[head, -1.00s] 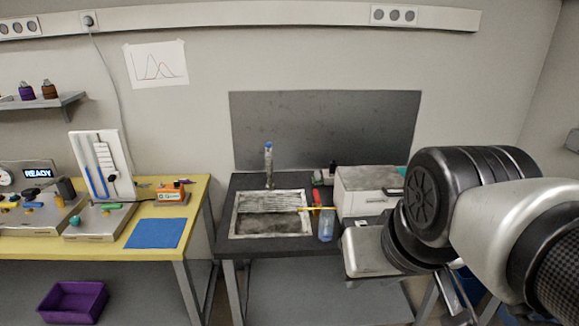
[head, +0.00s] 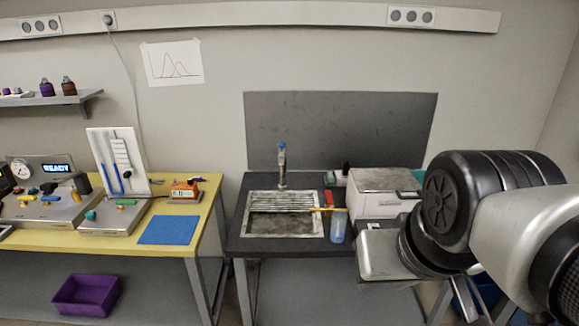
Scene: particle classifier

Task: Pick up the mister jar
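I cannot tell for sure which thing is the mister jar. A translucent blue bottle (head: 338,228) stands upright on the dark counter, just right of the sink. A purple jar (head: 47,87) and a brown jar (head: 68,86) stand on the wall shelf at far left. My arm is folded at the right side of the head view, right of the counter and well apart from the bottle and the shelf jars. My gripper's fingertips do not show.
A yellow table (head: 88,242) at left bears instruments and a blue mat (head: 167,230). The dark counter (head: 285,246) holds a sink (head: 284,230) with a tap, and a white box (head: 372,205). A purple bin (head: 86,296) is below the table.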

